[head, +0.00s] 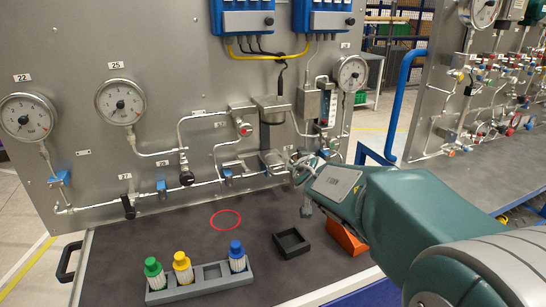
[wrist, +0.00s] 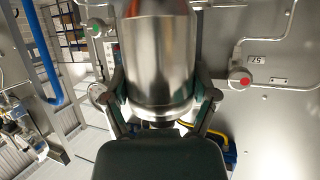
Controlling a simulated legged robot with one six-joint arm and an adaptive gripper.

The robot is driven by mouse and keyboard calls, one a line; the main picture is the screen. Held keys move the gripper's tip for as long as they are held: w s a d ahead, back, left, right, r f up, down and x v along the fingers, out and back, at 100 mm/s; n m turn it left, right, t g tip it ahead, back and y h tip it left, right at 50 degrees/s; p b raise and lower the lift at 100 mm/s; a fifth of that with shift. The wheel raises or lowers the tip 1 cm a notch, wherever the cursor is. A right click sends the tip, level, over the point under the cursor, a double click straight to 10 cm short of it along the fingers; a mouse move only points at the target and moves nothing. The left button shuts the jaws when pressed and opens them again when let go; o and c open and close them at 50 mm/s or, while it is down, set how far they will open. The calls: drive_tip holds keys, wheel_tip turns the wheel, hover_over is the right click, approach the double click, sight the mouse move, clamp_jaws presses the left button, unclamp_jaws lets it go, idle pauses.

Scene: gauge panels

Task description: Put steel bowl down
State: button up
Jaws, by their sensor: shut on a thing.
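The steel bowl (wrist: 158,62) is a shiny metal cylinder with a rim, filling the upper middle of the wrist view. My gripper (wrist: 164,103) is shut on it, with one finger on each side near the rim. In the head view my gripper (head: 286,164) is at the panel, below a grey cylindrical fitting (head: 270,103). The bowl is hard to make out among the pipes there. Whether it touches the fitting cannot be told. A red ring (head: 226,219) is marked on the dark bench top, lower left of my gripper.
A grey rack (head: 205,285) holds green-, yellow- and blue-capped bottles, with one empty slot. A black square frame (head: 291,243) and an orange block (head: 346,238) are on the bench. Pipes, valves and gauges (head: 120,101) crowd the panel. The bench around the ring is clear.

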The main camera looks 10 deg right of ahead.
drive_tip(key=w+a, duration=0.1)
drive_tip(key=w, duration=0.5)
drive_tip(key=w+a, duration=0.1)
drive_tip(key=w, duration=0.5)
drive_tip(key=w+a, duration=0.2)
drive_tip(key=w, duration=0.3)
drive_tip(key=shift+w, duration=0.4)
drive_tip(key=shift+s+d+f, duration=0.1)
drive_tip(key=shift+f, duration=0.45)
drive_tip(key=shift+f, duration=0.15)
drive_tip(key=o, duration=1.2)
drive_tip(key=shift+f, duration=0.1)
drive_tip(key=d+v, duration=0.1)
drive_tip(key=v, duration=0.9)
drive_tip(key=shift+s+a+r, duration=0.25)
drive_tip(key=shift+s+r, duration=0.05)
drive_tip(key=shift+r, duration=0.05)
